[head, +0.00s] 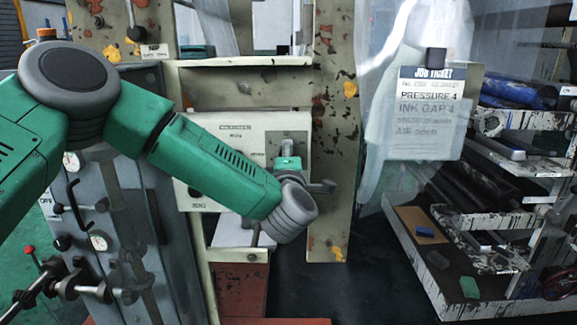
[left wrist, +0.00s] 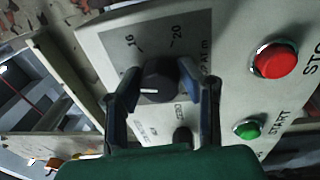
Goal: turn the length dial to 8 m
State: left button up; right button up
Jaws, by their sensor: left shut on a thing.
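The length dial (left wrist: 160,82) is a round black knob with a short white line, on a grey scale plate in the left wrist view. The numbers 16 and 20 show above it; other scale numbers are hidden or unreadable. The white line lies towards the picture's left, and I cannot tell which value it marks. My left gripper (left wrist: 156,78) has one finger on each side of the knob and is shut on it. In the head view this gripper (head: 309,185) is at the beige control panel (head: 235,135), mostly behind my wrist. My right gripper is not in view.
A red STOP button (left wrist: 275,60) and a green START button (left wrist: 248,129) sit right of the dial, near the finger. A job ticket (head: 424,115) hangs at right in the head view. A paint-stained shelf rack (head: 520,185) stands far right.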

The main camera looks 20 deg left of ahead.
pick_arm(q)
jog(key=n+b, duration=0.1)
jog(key=n, duration=0.1)
jog(key=f+n+b, duration=0.1)
jog(key=n, duration=0.1)
jog(key=shift+s+f+g+b, duration=0.15)
jog(key=shift+g+b, duration=0.15)
jog(key=shift+b, duration=0.05)
jog(key=shift+o, duration=0.2)
jog(key=n+b, duration=0.3)
jog(key=shift+n+y, duration=0.3)
jog(key=shift+n, duration=0.1)
jog(key=n+b, duration=0.3)
jog(key=n, duration=0.1)
jog(key=shift+g, duration=0.3)
jog(key=shift+r+n+b, duration=0.25)
jog(key=shift+n+b, duration=1.2)
jog(key=shift+n, duration=0.35)
jog(key=o, duration=1.1)
jog(key=shift+r, duration=0.2)
jog(key=shift+r, duration=0.1)
